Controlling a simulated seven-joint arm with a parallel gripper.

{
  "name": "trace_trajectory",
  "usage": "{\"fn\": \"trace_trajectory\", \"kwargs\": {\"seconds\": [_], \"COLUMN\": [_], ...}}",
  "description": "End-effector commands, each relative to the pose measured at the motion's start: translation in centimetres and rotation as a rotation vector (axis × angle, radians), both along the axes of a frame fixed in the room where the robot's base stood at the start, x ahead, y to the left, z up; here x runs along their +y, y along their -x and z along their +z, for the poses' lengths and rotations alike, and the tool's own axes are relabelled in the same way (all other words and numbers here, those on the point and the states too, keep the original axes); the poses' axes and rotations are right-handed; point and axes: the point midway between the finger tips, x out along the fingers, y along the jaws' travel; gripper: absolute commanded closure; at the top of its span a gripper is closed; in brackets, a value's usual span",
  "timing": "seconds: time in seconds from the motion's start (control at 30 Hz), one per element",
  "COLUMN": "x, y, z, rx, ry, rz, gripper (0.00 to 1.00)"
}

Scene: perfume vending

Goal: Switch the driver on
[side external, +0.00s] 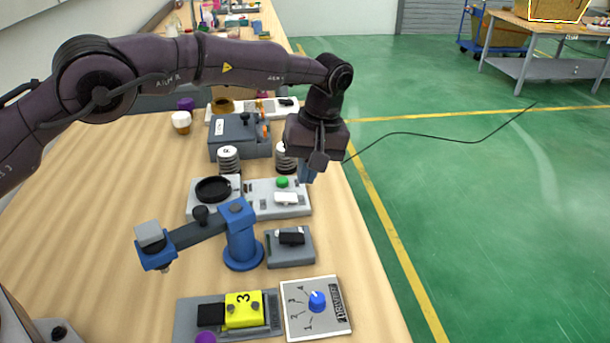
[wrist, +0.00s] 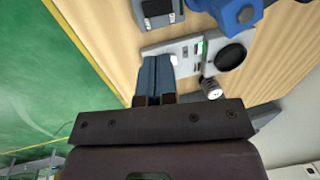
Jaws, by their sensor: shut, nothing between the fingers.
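A white panel (side external: 318,325) lies at the front right of the table, with a blue knob (side external: 317,301) and the marks 1 to 4; its dark side label is hard to read, perhaps "DRIVER". A grey box with a black switch (side external: 291,238) lies behind it; a grey box with a dark top (wrist: 158,12) shows at the top of the wrist view. I cannot tell which of these is the driver's switch. My gripper (side external: 307,173) is shut and empty, pointing down near the table's right edge. Its blue fingers (wrist: 155,75) show beside the white-and-grey station in the wrist view.
The station with green and white buttons (side external: 283,190) lies beside and below my gripper. A blue pivoting arm (side external: 240,235) stands left of the switch box. A yellow block marked 3 (side external: 243,309) sits left of the panel. The table's left side is clear.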

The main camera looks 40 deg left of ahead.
Motion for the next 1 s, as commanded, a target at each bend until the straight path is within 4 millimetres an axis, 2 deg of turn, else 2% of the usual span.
{"fn": "trace_trajectory", "kwargs": {"seconds": [0.73, 0.87, 1.0], "x": [1.0, 1.2, 1.6], "y": [0.9, 1.1, 1.5], "z": [0.2, -1.0, -3.5], "rx": [0.001, 0.003, 0.006], "ry": [-0.002, -0.002, -0.002], "rz": [0.001, 0.001, 0.002], "gripper": [1.0, 1.0, 1.0]}}
